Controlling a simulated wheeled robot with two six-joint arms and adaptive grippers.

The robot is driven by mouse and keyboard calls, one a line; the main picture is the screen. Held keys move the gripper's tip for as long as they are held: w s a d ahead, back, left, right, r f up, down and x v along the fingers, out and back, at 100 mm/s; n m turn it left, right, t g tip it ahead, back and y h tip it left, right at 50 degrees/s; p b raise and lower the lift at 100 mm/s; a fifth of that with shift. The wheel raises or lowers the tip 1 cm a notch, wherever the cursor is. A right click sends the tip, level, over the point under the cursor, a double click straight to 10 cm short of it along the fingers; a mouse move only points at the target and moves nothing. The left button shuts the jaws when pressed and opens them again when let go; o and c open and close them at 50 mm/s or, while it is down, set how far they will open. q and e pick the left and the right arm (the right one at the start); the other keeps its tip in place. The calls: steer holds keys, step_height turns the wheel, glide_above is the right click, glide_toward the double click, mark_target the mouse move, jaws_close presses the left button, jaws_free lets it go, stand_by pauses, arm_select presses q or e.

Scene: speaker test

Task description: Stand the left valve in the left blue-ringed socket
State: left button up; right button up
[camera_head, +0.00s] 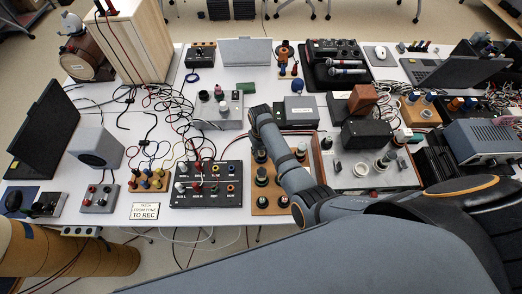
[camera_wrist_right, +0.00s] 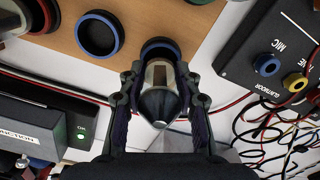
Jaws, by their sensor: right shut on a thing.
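My right gripper (camera_wrist_right: 159,80) is shut on a valve (camera_wrist_right: 158,103) with a dark, shiny dome and a pale metallic band, seen in the right wrist view. The valve's far end is at a blue-ringed socket (camera_wrist_right: 159,44) on the wooden board (camera_wrist_right: 129,18). I cannot tell whether it is inside the socket or just above it. A second blue-ringed socket (camera_wrist_right: 98,33) beside it is empty. In the head view the wooden board (camera_head: 268,209) is partly hidden by my right arm, and the gripper's fingers cannot be made out. My left gripper is not in view.
A black panel (camera_head: 207,184) with knobs and jacks stands left of the board. To the right is a grey-topped, wood-sided unit (camera_head: 346,178). A grey box (camera_head: 297,110) with a small green light lies behind the board. Loose cables (camera_head: 150,120) cover the table farther left.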

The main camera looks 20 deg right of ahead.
steer(key=shift+f, duration=0.25)
steer(key=o, duration=1.2)
steer(key=shift+c, duration=0.2)
step_height(320, 180, up, 12)
steer(key=p, duration=1.1)
steer(key=shift+f, duration=0.15)
steer(key=shift+r, duration=0.5)
